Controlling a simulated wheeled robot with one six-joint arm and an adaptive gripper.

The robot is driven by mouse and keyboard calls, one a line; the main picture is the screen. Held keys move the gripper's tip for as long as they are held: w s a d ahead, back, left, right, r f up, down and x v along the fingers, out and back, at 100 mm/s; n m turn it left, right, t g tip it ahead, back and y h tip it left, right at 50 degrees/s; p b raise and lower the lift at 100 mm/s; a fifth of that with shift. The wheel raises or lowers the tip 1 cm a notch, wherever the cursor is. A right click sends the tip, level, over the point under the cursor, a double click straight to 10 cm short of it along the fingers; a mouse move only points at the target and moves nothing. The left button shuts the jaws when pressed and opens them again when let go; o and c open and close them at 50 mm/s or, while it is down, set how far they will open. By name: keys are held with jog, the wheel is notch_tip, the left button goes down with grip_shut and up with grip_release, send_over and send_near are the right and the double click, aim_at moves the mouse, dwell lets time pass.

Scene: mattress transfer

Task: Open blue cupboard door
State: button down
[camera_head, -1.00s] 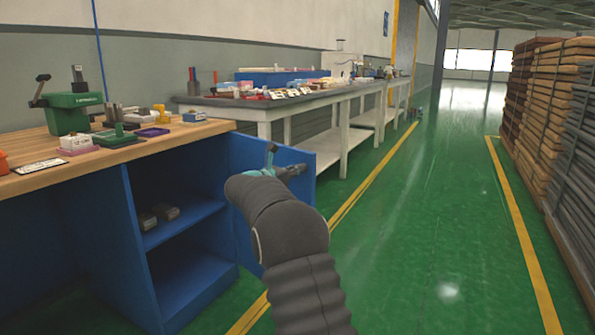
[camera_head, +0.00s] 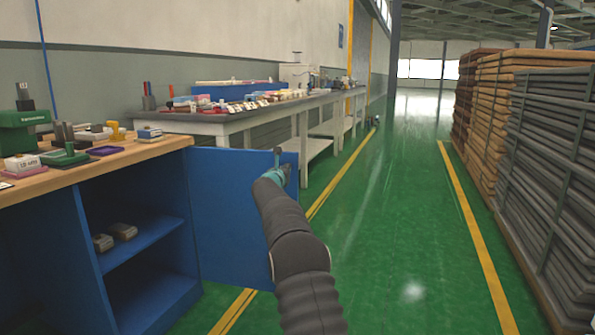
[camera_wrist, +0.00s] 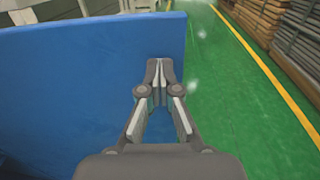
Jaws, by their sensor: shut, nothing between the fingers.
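The blue cupboard door (camera_head: 228,214) stands wide open, swung out to the right of the cupboard (camera_head: 138,258). The cupboard's inside shows a shelf with two small grey items on it. My gripper (camera_head: 280,163) is at the door's upper right, near its free edge. In the wrist view my gripper (camera_wrist: 160,68) has its fingertips together with nothing between them. It lies in front of the blue door (camera_wrist: 75,85), close to its right edge. I cannot tell whether the fingers touch the door.
A wooden worktop (camera_head: 110,158) with tools and small boxes tops the cupboard. A long grey bench (camera_head: 225,120) stands behind the door. Stacked mattress-like slabs (camera_head: 550,150) line the right side. The green floor (camera_head: 400,220) between is clear.

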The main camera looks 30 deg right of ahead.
dwell(0.4)
jog(key=d+b+v, duration=0.1)
jog(key=b+v, duration=0.2)
jog(key=v, duration=1.1)
jog(key=shift+s, duration=0.4)
